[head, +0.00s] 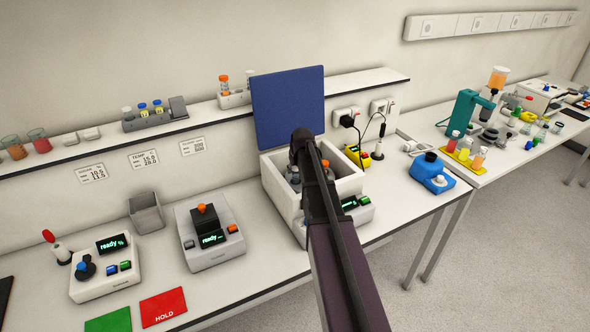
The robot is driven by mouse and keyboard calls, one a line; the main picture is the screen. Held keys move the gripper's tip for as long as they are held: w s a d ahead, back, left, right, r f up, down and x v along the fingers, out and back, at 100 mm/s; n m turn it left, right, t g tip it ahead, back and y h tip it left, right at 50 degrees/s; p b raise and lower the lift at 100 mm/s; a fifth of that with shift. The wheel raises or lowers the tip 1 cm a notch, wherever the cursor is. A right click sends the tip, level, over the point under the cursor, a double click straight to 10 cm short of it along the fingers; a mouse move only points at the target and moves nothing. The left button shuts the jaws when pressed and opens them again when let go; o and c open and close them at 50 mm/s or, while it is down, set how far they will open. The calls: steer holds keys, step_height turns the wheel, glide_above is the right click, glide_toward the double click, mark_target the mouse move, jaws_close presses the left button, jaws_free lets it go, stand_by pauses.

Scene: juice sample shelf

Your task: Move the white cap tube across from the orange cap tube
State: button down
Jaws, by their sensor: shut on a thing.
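The open centrifuge-like white box (348,183) has its blue lid (288,105) raised at the back. Inside it, a tube with an orange cap (325,163) shows just right of my arm. A pale grey-white cap (295,178) shows just left of my arm, low in the box. My gripper (296,160) is over the box's left part, at that pale cap. It is shut on what looks to be the white cap tube. My arm hides its fingertips and most of the box's inside.
A shelf rack (235,99) holds an orange-capped and a pale-capped tube. Another rack (152,120) holds several tubes. A device (210,240) reading "ready" and a grey bin (146,214) stand left. A blue container (431,174) stands right.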

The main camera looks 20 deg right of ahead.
steer(key=shift+f+b, duration=1.1)
stand_by(0.3)
steer(key=shift+c, duration=0.9)
jaws_free()
steer(key=shift+r, duration=0.15)
